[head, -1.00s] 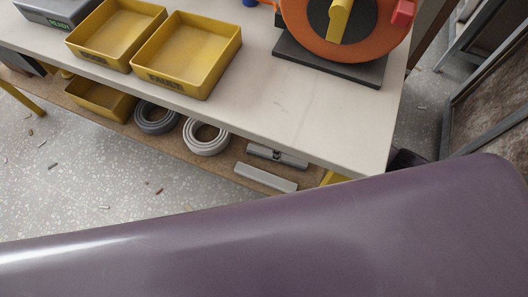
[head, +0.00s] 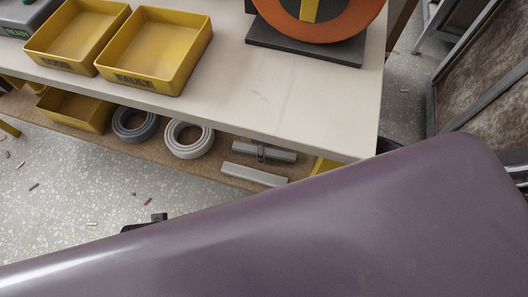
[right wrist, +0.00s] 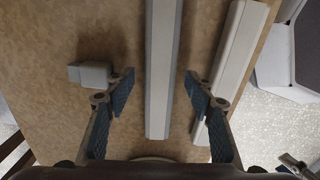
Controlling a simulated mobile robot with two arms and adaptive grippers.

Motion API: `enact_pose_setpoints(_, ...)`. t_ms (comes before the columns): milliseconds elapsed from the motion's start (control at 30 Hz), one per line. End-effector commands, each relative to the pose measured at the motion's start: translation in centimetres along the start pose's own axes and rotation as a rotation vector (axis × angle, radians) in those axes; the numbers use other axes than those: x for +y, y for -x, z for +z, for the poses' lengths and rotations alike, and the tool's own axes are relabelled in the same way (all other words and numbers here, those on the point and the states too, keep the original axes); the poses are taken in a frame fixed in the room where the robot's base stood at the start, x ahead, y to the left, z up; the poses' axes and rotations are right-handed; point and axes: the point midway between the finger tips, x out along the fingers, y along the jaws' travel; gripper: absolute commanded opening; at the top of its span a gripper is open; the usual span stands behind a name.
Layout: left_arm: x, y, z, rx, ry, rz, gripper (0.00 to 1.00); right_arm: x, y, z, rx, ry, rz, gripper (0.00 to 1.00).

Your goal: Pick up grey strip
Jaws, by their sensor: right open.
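In the right wrist view my right gripper (right wrist: 159,84) is open, with its two blue-padded fingers apart on either side of a long grey strip (right wrist: 163,60). A gap shows between the strip and each finger; I cannot tell the height difference. A second, paler strip (right wrist: 236,50) lies slanted to the right, near the board's edge. In the head view a pale grey strip (head: 254,176) lies on the lower shelf near its front edge, with a grey bar with a dark clip (head: 264,152) behind it. My left gripper is not in view.
A small grey block (right wrist: 90,74) lies left of the gripper on the brown shelf (right wrist: 50,40). Two coil rings (head: 189,139) sit along the shelf. The white tabletop (head: 290,115) overhangs it, carrying yellow trays (head: 150,82) and an orange reel (head: 335,32).

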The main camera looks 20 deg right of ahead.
Motion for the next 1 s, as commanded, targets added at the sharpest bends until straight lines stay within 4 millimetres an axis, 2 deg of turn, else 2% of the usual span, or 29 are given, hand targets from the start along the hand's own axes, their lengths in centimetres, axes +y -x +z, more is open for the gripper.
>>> enact_pose_setpoints(367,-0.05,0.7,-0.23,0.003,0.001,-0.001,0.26,-0.03,-0.51,0.0,0.0,0.001,0.0,0.49)
enact_pose_setpoints(767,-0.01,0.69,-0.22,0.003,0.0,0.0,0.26,-0.03,-0.51,0.01,0.0,0.0,0.0,0.05)
enact_pose_setpoints(1000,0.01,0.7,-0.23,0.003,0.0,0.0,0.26,-0.01,-0.46,0.0,0.0,0.0,0.001,0.03)
